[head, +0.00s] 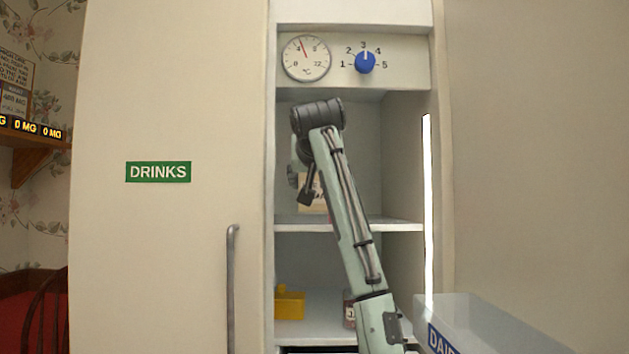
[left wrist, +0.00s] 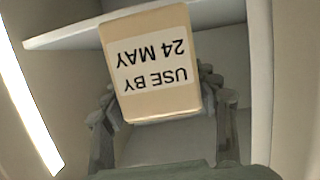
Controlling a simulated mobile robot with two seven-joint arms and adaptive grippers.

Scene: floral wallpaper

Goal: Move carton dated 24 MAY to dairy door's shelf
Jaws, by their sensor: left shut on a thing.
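The carton marked USE BY 24 MAY (left wrist: 150,65) is tan with a white label. It sits between the two fingers of my left gripper (left wrist: 165,110), which is shut on it. In the left wrist view its lettering is upside down. In the head view my left gripper (head: 308,185) is inside the open fridge section, above the middle shelf, and my arm hides most of the carton (head: 316,205). I cannot tell whether the carton touches the shelf. The dairy door's shelf (head: 490,325) is a pale bin labelled DAI..., at lower right. My right gripper is not in view.
The middle shelf (head: 400,226) spans the compartment. Below are a yellow block-like container (head: 290,304) and a partly hidden jar (head: 349,310). The closed DRINKS door (head: 170,260) stands left. A dial and blue knob (head: 365,62) are above.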

